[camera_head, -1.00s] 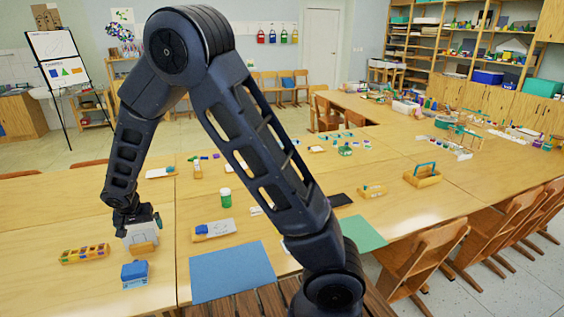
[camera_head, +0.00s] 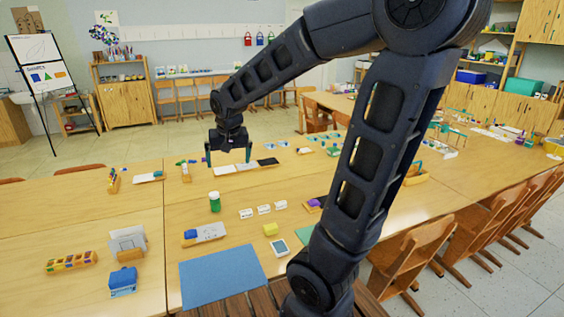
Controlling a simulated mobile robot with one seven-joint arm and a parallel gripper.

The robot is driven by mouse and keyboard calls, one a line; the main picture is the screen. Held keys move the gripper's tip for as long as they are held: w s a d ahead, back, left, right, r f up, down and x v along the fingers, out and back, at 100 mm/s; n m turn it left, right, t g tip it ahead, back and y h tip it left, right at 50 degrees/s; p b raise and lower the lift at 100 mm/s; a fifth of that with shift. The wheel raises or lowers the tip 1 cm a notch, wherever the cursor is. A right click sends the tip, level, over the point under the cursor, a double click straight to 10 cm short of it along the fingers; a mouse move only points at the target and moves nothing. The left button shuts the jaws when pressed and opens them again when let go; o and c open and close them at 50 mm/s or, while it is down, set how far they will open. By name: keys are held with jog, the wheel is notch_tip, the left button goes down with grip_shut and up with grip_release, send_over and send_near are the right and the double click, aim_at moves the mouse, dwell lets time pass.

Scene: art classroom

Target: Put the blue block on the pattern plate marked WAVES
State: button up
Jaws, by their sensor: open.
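My gripper (camera_head: 228,160) hangs fingers-down over the far middle of the table, its two fingers spread apart with nothing seen between them. Two pale flat plates (camera_head: 222,170) and a dark one (camera_head: 268,161) lie in a row below and beside it. Several small white cards (camera_head: 264,209) stand nearer to me; their writing is too small to read, so I cannot tell which plate is marked WAVES. A small blue block (camera_head: 190,235) sits at the left end of a pale tray (camera_head: 212,232) at front left, well away from my gripper.
A blue mat (camera_head: 225,277), a blue box (camera_head: 122,282) and a wooden paint tray (camera_head: 71,262) lie nearer. Bare wood surrounds the jar.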

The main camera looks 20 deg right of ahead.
jog(key=s+d+r, duration=0.3)
jog(key=s+d, duration=0.8)
jog(key=s, duration=0.4)
jog(key=shift+s+d+r+n+t, duration=0.35)
jog(key=shift+r+n+t, duration=0.05)
